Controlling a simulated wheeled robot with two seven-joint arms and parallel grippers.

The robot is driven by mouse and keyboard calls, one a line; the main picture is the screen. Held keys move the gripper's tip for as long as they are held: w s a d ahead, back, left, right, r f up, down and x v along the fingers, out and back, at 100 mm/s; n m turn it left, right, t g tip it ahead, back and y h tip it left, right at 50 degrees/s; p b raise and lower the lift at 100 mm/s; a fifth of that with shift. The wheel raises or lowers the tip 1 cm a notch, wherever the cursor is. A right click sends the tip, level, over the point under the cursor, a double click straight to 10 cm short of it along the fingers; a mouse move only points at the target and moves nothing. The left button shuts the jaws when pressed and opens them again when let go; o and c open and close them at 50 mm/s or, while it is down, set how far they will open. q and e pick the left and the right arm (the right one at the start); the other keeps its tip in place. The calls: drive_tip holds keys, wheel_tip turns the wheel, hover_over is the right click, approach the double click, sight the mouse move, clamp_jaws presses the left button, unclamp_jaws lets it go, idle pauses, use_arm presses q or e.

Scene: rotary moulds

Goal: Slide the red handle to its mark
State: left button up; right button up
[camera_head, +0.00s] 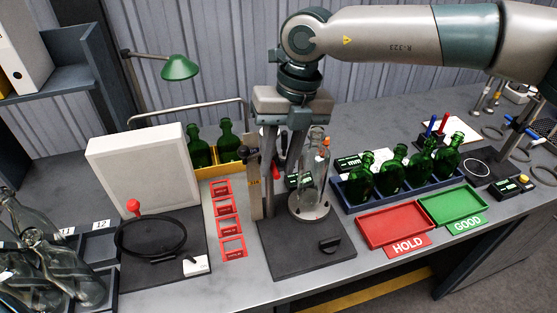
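A gauge stand has an upright scale post (254,188) on a dark base plate (305,252). A small red handle (276,172) shows beside the post, low between the fingers of my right gripper (281,158). That gripper comes down from above, with its two fingers apart and a gap between them. I cannot tell whether either finger touches the handle. The handle's mark is too small to make out. A clear glass bottle (312,185) stands upright on a round seat just right of the gripper. My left gripper is not in view.
A red HOLD tray (363,235) and a green GOOD tray (427,212) lie to the right, before a rack of green bottles (392,175). Red frames (228,208) lie left of the stand. Left of them are a white panel (140,168) and a red knob (134,206).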

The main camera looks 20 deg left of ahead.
drive_tip(key=shift+w+d+r+b, duration=0.1)
drive_tip(key=shift+r+b, duration=0.2)
drive_tip(key=shift+r, duration=0.25)
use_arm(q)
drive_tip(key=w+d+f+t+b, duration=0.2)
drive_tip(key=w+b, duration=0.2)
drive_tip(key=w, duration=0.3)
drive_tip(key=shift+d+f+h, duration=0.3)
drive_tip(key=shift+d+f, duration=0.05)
use_arm(e)
wheel_tip(320, 180, up, 16)
drive_tip(key=w+d, duration=0.1)
drive_tip(key=d, duration=0.1)
drive_tip(key=shift+w+d, duration=0.35)
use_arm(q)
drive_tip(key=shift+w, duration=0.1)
use_arm(e)
drive_tip(key=shift+s+f, duration=0.15)
